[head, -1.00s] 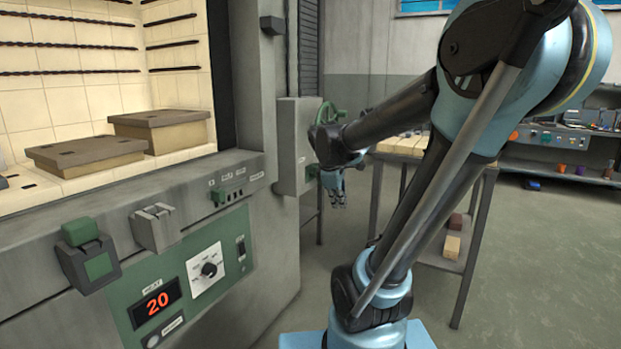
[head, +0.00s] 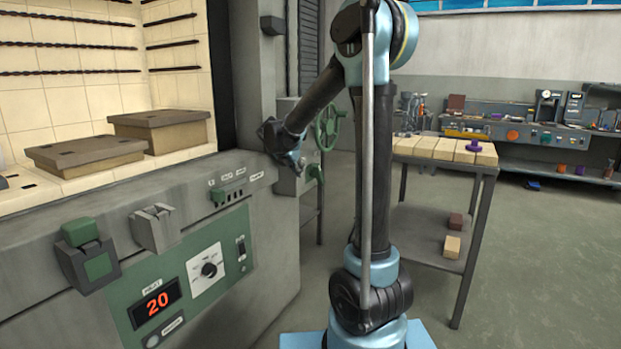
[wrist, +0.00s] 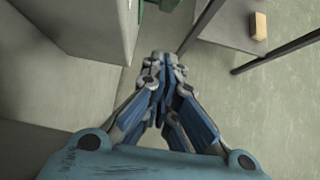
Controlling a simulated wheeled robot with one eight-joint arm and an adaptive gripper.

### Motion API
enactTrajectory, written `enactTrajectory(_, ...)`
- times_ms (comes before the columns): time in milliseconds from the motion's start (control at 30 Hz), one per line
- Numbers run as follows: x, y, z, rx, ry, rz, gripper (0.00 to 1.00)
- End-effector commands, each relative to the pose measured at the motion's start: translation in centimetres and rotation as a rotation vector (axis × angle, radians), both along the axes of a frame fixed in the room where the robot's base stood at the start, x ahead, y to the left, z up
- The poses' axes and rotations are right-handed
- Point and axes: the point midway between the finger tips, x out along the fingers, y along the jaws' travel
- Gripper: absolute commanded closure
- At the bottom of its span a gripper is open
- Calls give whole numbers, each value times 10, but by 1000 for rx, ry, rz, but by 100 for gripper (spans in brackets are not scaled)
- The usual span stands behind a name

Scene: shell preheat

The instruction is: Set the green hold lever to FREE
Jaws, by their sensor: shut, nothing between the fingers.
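A small green lever (head: 218,196) sits at the left end of a short labelled slot on the furnace front in the head view. Its labels are too small to read, so I cannot tell which setting it is at. A green handle (head: 317,174) also shows on the grey box at the right. My gripper (head: 298,168) is just right of the furnace corner, right of the slot and apart from the small lever. In the wrist view my gripper (wrist: 164,60) is shut and empty, over the floor beside a grey wall.
A green handwheel (head: 328,127) is behind my arm. The furnace front has a red display (head: 157,301), a dial (head: 209,269) and a green block switch (head: 85,252). A table (head: 480,168) with pale bricks stands at the right. Floor at the right is open.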

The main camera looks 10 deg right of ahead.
Motion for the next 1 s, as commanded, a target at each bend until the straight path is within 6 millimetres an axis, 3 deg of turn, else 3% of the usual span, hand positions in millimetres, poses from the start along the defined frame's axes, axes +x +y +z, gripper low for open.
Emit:
enactTrajectory(467,5,-2,-4,-2,0,1,100)
enactTrajectory(1000,50,-36,-63,-2,1,-1,100)
